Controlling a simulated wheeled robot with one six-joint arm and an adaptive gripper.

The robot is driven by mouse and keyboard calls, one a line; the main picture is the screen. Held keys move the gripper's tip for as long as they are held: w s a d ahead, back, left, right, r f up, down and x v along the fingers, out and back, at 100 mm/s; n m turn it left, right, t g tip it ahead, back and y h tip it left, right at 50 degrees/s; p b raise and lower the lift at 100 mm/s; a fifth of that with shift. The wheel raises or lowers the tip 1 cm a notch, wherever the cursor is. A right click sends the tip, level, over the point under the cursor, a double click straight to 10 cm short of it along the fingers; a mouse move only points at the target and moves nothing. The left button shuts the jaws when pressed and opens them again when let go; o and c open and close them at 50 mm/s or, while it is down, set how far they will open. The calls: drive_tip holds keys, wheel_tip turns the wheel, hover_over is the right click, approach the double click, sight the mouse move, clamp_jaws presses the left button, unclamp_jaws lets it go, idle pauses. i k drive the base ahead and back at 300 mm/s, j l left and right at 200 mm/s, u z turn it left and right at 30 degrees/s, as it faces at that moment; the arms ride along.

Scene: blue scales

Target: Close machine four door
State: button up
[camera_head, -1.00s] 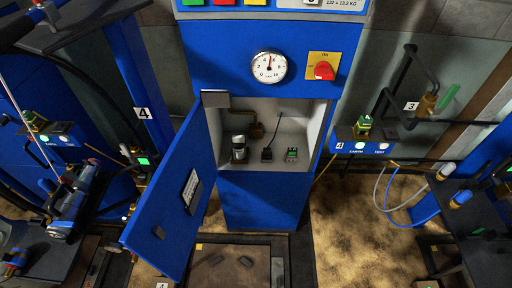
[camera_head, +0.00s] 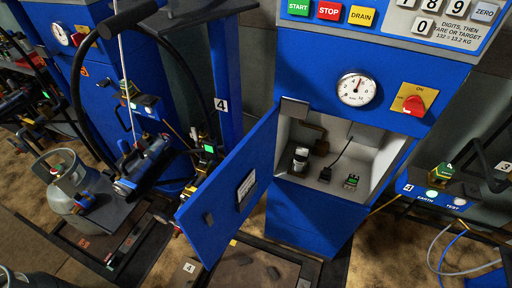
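The blue door (camera_head: 228,196) of the blue machine (camera_head: 312,222) stands wide open. It is hinged on the left side of the lit compartment (camera_head: 376,150) and swings out toward me and to the left. A pale label and a dark handle-like part (camera_head: 209,218) show on its face. A "4" plate (camera_head: 221,104) is on the blue post to the left, and another 4 marker (camera_head: 189,267) is on the floor. Inside the compartment are a metal fitting (camera_head: 300,159), a black plug and a green connector (camera_head: 351,182). My gripper is not in view.
A gas cylinder (camera_head: 75,190) and a hanging filling head (camera_head: 145,165) with a black hose stand left of the door. A gauge (camera_head: 356,89) and red knob (camera_head: 414,106) sit above the compartment. A dark low platform (camera_head: 265,262) lies below the door.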

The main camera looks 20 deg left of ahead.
sight(217, 196)
drive_tip(key=j, duration=0.4)
drive_tip(key=k+j+z, duration=0.15)
drive_tip(key=j, duration=0.3)
drive_tip(key=k+j, duration=0.1)
drive_tip(key=j, duration=0.3)
drive_tip(key=k+j+z, duration=0.15)
drive_tip(key=j, duration=0.7)
drive_tip(key=k+j+z, duration=0.1)
drive_tip(key=j, duration=0.3)
drive_tip(key=k+j+z, duration=0.1)
drive_tip(key=j, duration=0.3)
drive_tip(key=k+j, duration=0.25)
drive_tip(key=k+j+z, duration=0.15)
drive_tip(key=j, duration=0.2)
drive_tip(key=k, duration=0.05)
